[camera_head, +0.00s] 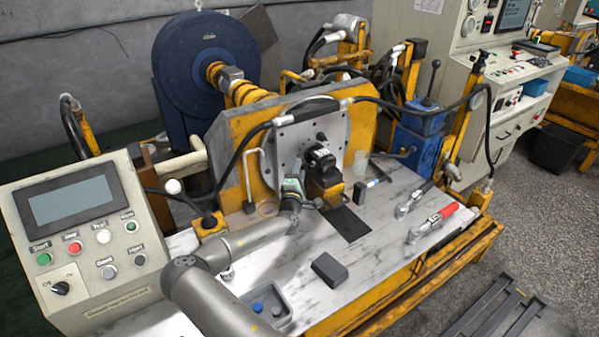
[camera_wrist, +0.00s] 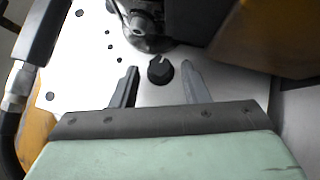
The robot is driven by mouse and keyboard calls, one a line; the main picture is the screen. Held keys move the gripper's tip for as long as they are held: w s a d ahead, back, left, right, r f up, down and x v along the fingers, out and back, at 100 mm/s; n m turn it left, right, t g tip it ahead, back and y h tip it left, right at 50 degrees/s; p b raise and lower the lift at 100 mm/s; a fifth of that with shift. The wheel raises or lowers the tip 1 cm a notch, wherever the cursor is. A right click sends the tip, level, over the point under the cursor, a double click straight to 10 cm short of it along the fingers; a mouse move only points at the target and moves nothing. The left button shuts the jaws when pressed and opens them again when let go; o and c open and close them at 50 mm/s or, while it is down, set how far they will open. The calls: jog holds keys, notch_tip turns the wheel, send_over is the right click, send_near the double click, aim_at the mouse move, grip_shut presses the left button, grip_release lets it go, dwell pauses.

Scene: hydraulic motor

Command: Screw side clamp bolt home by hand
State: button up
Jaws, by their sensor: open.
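The side clamp bolt, seen as a dark round head with a light mark (camera_wrist: 160,69), stands at the pale steel mounting plate (camera_wrist: 85,65) in the wrist view. My gripper (camera_wrist: 159,80) is open, with one finger on each side of the bolt head and visible gaps to both. In the head view my gripper (camera_head: 292,188) is at the left side of the black and yellow hydraulic motor (camera_head: 322,180), low in front of the mounting plate (camera_head: 290,140). The bolt is not distinguishable there. How deep the bolt sits cannot be told.
A black hose (camera_head: 240,150) arches left of the plate. Two wrenches, one red-handled (camera_head: 434,222), lie on the bench at right. A grey block (camera_head: 330,268) and a small tray (camera_head: 283,318) are near the front. A control box (camera_head: 85,235) stands left.

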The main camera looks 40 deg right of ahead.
grip_shut()
jog(key=shift+r, duration=0.1)
jog(key=shift+d+r+m+g+y+p, duration=0.1)
jog(key=shift+r+m+g+y+p, duration=0.3)
jog(key=shift+m+g+y+p, duration=0.75)
jog(key=shift+d+r+m+g+y+p, duration=0.15)
jog(key=shift+r+m+g+y+p, duration=0.35)
jog(key=shift+m+y, duration=1.2)
jog(key=shift+d+r+m+g+y+p, duration=0.1)
jog(key=shift+r+m+g+y+p, duration=0.3)
jog(key=shift+m+y+p, duration=0.85)
jog(key=shift+f+g+y, duration=0.2)
jog(key=shift+g+y, duration=0.05)
jog(key=shift+y, duration=0.15)
